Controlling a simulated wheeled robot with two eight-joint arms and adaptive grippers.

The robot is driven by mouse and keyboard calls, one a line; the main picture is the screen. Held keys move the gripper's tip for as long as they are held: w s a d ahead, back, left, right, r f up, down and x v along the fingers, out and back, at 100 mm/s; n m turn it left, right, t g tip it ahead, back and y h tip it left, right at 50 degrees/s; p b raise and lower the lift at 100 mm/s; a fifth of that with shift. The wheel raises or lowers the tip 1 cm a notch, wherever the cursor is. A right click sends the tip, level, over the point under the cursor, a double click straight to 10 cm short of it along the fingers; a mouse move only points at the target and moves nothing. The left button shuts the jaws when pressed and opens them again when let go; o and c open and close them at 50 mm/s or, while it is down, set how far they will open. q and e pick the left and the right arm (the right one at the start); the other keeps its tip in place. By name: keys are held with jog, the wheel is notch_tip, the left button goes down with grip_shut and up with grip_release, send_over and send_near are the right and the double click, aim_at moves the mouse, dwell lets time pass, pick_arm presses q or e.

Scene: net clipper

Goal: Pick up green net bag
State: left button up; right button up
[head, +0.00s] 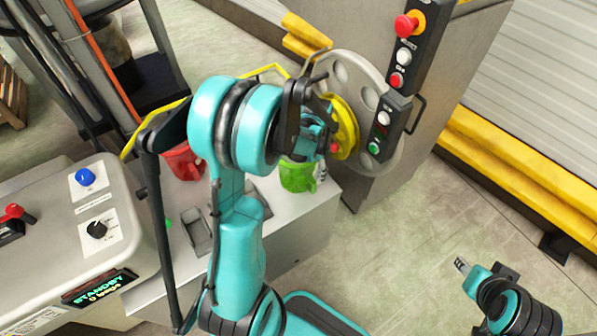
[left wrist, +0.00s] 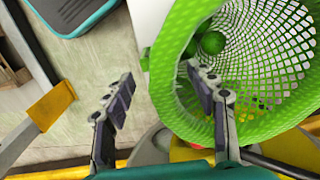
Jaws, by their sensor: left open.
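The green net bag (head: 297,177) stands on the grey table, partly hidden behind my left gripper. In the left wrist view the green net bag (left wrist: 168,92) is large, with its round mouth facing the camera and a green ball inside. My left gripper (head: 318,140) is open above it. In the left wrist view the left gripper (left wrist: 160,97) has one finger overlapping the bag's mouth and the other outside, with the rim between them in the picture. Contact cannot be told. My right gripper (head: 462,265) is far from the bag at the lower right; its jaw state is unclear.
A red net bag (head: 183,162) is left of the green one on the table (head: 295,225). A machine with a yellow-centred disc (head: 345,128) and button panel (head: 391,80) stands close behind. A console (head: 75,235) is at left. Floor at right is clear.

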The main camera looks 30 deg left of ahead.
aim_at(313, 178)
pick_arm(q)
jog(key=f+b, duration=0.1)
jog(key=f, duration=0.1)
jog(key=f+b, duration=0.1)
jog(key=f, duration=0.2)
jog(key=shift+s+d, duration=0.15)
jog(key=shift+d, duration=0.05)
jog(key=shift+r, duration=0.15)
jog(key=c, duration=1.2)
